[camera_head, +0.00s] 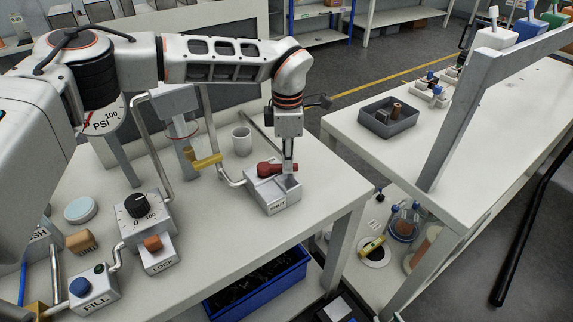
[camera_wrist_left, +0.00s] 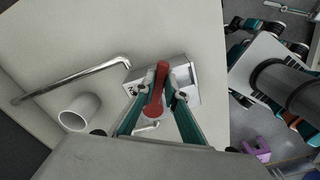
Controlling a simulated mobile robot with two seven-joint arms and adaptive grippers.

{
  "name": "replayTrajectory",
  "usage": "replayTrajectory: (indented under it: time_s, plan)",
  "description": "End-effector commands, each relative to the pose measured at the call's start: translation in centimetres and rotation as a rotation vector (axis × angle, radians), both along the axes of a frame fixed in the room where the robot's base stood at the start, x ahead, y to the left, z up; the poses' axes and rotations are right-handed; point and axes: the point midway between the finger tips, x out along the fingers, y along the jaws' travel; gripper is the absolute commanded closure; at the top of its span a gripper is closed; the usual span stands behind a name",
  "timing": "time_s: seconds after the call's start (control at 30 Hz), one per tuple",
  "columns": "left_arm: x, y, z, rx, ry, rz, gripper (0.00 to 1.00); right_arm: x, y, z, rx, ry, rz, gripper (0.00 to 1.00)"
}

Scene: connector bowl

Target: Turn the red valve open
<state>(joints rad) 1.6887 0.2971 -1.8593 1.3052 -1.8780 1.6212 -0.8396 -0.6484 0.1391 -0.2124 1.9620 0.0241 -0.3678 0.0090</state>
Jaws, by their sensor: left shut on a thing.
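The red valve (camera_head: 266,168) is a red lever handle on top of a grey metal block (camera_head: 273,195) with a printed label, near the right end of the white table. My left gripper (camera_head: 289,168) points down onto the handle from above. In the left wrist view the red valve (camera_wrist_left: 157,88) lies between the two fingertips of my left gripper (camera_wrist_left: 158,92), which are shut on it. The block (camera_wrist_left: 188,78) shows beneath the handle. The handle's pivot is partly hidden by the fingers. My right gripper is in neither view.
A white cup (camera_head: 241,141) and a pipe with a yellow handle (camera_head: 207,161) stand left of the block. A dial box (camera_head: 147,217), a LOCK block (camera_head: 160,256) and a FILL box (camera_head: 95,290) are nearer. A second table with a grey tray (camera_head: 388,122) is at right.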

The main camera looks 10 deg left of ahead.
Motion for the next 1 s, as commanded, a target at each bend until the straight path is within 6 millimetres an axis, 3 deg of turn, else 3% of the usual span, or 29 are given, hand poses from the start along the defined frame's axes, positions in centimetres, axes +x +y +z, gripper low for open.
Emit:
replayTrajectory:
  time_s: [0.5,1.0]
  plan:
    - [2.3,1.1,0.0,-0.001,-0.001,0.42,1.0,0.0,0.0,0.2,0.0,0.0,0.0,0.71]
    - [2.9,1.7,0.1,-0.001,-0.001,0.561,1.0,0.0,0.0,0.3,0.0,-0.001,0.0,0.71]
